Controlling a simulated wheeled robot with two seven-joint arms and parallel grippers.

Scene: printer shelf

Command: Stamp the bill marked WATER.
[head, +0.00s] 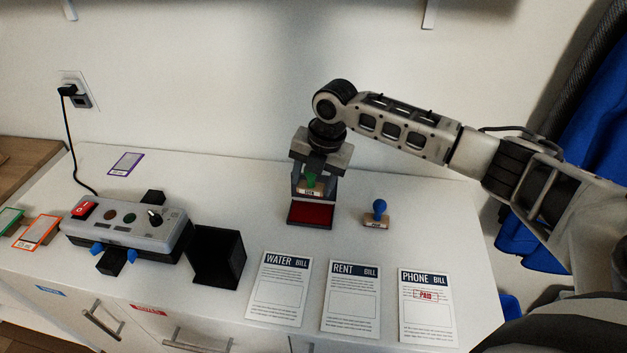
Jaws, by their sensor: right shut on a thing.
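The WATER bill (279,290) lies on the white cabinet top, left of the RENT bill (351,300) and the PHONE bill (427,309). The PHONE bill bears a red PAID mark; the boxes on the other two look blank. My right gripper (312,184) points down behind the bills, shut on a stamp with a green handle (311,181) and a wooden block. The stamp is over or at a red ink pad (310,214); I cannot tell whether it touches. A stamp with a blue knob (378,213) stands to the right. My left gripper is not in view.
A grey control box (128,230) with a red switch stands at the left, its cord running to a wall socket. A black open bin (218,255) stands between it and the WATER bill. Colour-edged cards (126,163) lie around the box. The surface between pad and bills is clear.

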